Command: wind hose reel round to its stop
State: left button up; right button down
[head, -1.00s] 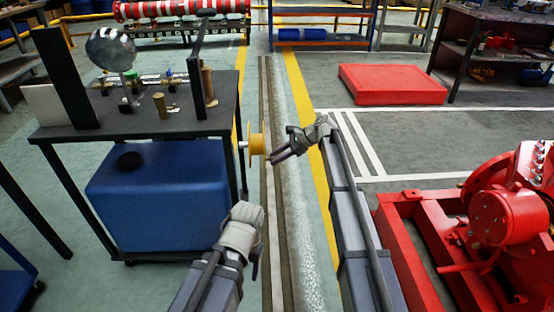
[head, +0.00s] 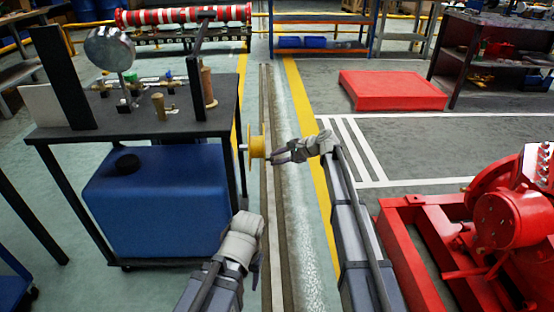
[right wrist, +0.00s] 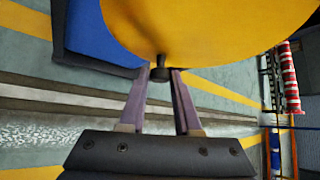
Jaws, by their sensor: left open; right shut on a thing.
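The hose reel is a yellow spool (head: 256,147) on the right side of the dark bench, beside its leg. In the right wrist view its yellow disc (right wrist: 205,25) fills the top, with a small dark crank knob (right wrist: 160,72) sticking out. My right gripper (head: 272,159) is at the reel's right face. In the wrist view its two fingers (right wrist: 160,78) are closed about the knob. The reel's stop cannot be made out. My left gripper (head: 256,268) is open and empty, low in front of the bench; its fingertips are hard to see.
The dark bench (head: 190,125) carries a round gauge (head: 110,48) and fittings; a blue tank (head: 155,205) is beneath. A red pumpset (head: 500,220) stands at the right. A red platform (head: 392,90) lies behind. The floor between reel and pumpset is clear.

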jog(key=c, duration=0.6)
grip_release()
jog(key=p+v, duration=0.4)
jog(key=v, duration=0.3)
jog(key=shift+s+d+r, duration=0.15)
jog(key=shift+d+r, duration=0.05)
jog(key=shift+d, duration=0.1)
jog(key=shift+c, duration=0.4)
